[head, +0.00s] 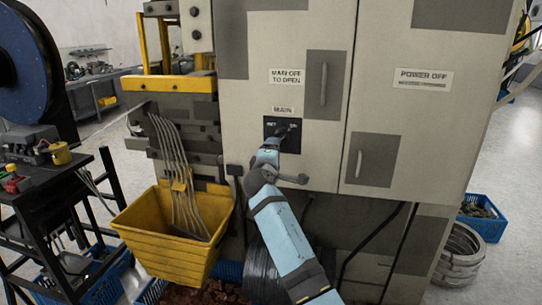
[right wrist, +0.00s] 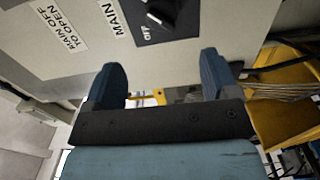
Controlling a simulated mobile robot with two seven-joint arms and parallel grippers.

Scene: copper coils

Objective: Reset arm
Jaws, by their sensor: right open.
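My right arm rises from the bottom in the head view. Its right gripper (head: 270,147) is at the cabinet front, just below the black main switch (head: 284,131). In the right wrist view the two fingers of the right gripper (right wrist: 162,78) are spread apart, with nothing between them. The main switch (right wrist: 165,14) is beyond the fingertips there, beside the printed words MAIN and OFF. The switch knob is partly cut off by the frame's top edge, and I cannot tell its exact setting. My left gripper is not in view.
The grey cabinet (head: 395,100) has two door handles right of the switch. A yellow bin (head: 165,245) stands left of my arm, with metal strips hanging into it. A black cart (head: 40,185) is further left. A blue crate (head: 483,226) and coils (head: 459,255) lie at right.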

